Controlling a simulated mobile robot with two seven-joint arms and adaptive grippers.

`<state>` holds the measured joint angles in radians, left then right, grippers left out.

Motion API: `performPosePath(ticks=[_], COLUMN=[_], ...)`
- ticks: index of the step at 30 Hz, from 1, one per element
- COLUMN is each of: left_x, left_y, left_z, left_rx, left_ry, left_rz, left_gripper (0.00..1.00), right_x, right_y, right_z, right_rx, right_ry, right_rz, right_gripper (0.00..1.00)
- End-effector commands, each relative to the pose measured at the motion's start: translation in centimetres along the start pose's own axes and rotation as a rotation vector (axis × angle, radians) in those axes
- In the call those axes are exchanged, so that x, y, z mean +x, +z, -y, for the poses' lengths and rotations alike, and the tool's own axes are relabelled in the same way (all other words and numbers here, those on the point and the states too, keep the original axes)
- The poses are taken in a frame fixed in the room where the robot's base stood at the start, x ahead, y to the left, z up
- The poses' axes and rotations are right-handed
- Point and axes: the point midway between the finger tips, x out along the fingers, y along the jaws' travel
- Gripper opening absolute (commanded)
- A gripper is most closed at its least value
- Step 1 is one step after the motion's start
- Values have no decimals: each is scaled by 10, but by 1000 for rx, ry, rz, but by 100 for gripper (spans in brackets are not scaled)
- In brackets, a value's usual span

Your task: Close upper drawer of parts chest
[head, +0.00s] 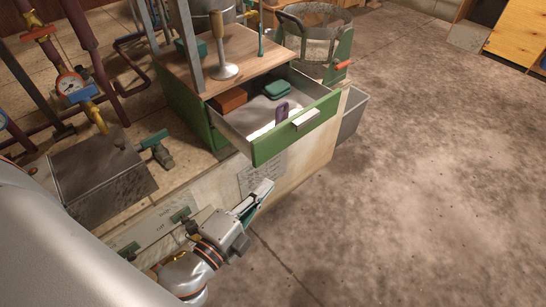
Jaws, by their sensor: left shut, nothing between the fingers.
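The parts chest (240,52) is green with a wooden top and stands on the bench. Its upper drawer (294,128) is pulled out, with a green front, grey walls and a pale bar handle (306,119). In the drawer lie a brown block (228,100), a teal box (277,90) and a small purple item (282,109). My left gripper (265,188) is shut and empty, in front of and below the drawer front, apart from it. My right gripper is not in view.
A grey metal box (100,180) and a teal-handled valve (156,148) are on the bench at left. Pipes with a gauge (70,84) stand behind. A basket-like vessel (314,38) is beyond the chest. A grey bin (352,115) stands right of the bench. The floor at right is clear.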

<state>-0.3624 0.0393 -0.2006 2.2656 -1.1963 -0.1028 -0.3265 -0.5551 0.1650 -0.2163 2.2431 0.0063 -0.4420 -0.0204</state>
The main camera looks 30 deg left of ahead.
Motion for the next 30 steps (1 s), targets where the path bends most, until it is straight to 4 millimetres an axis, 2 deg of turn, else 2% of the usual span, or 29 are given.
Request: performPosePath(ticks=[1, 8, 16, 24, 30], left_x=[1, 14, 59, 108, 111], left_y=[0, -3, -3, -3, 26], left_z=[-6, 10, 16, 12, 10], left_rx=[38, 98, 99, 96, 96], left_ry=[-1, -36, -41, -32, -26], left_rz=[-1, -9, -8, -7, -6], left_gripper=[0, 0, 0, 0, 0], right_x=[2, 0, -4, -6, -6], right_y=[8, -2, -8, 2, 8], right_z=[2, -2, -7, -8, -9], right_rx=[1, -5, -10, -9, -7], right_ry=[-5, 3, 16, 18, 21], right_rz=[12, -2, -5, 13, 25], right_gripper=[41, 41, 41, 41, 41])
